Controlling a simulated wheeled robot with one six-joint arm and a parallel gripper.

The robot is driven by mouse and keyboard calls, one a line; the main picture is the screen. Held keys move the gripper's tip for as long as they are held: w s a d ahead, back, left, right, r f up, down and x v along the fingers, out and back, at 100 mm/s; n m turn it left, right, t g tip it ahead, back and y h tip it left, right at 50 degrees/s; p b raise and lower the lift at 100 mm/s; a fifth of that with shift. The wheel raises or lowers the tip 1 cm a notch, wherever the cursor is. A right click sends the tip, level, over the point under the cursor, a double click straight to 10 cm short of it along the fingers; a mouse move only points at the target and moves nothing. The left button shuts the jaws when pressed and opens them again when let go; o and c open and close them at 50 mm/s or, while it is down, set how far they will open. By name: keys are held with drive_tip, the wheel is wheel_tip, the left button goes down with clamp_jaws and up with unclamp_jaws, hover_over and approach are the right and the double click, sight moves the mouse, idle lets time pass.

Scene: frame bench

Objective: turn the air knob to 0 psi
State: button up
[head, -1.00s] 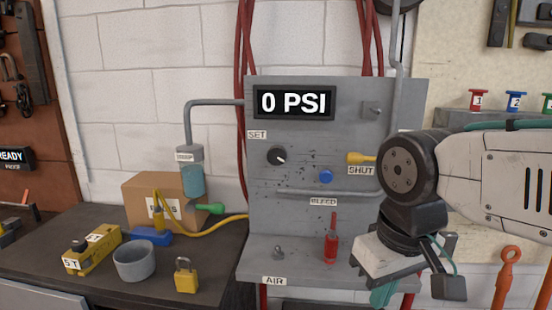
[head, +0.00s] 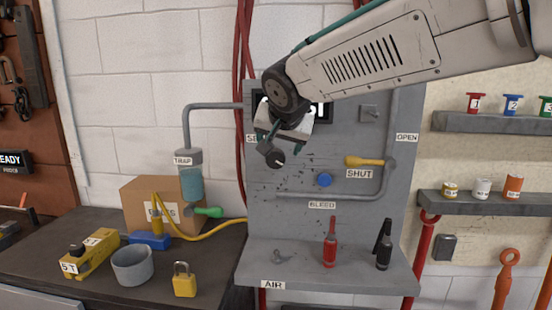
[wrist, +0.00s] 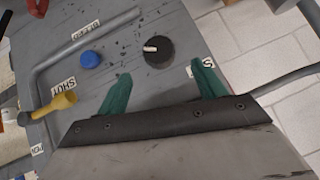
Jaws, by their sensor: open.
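The air knob (head: 274,157) is a round, dark knob with a white pointer mark, on the grey panel (head: 300,220) below the display. In the head view its mark points to the lower right. The knob (wrist: 160,52) also shows in the wrist view, just beyond the fingertips and between their lines. My gripper (head: 281,143) is in front of the panel at the knob. In the wrist view my gripper (wrist: 164,69) has its two green fingers spread apart with nothing between them.
A blue button (head: 325,179) and a yellow lever (head: 365,161) by the SHUT label are right of the knob. A grey pipe (head: 330,197) runs below. A red bottle (head: 330,245) and black bottle (head: 383,250) stand on the panel's shelf.

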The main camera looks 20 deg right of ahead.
sight(276, 157)
drive_tip(key=x, duration=0.8)
drive_tip(key=shift+s, duration=0.1)
drive_tip(key=c, duration=1)
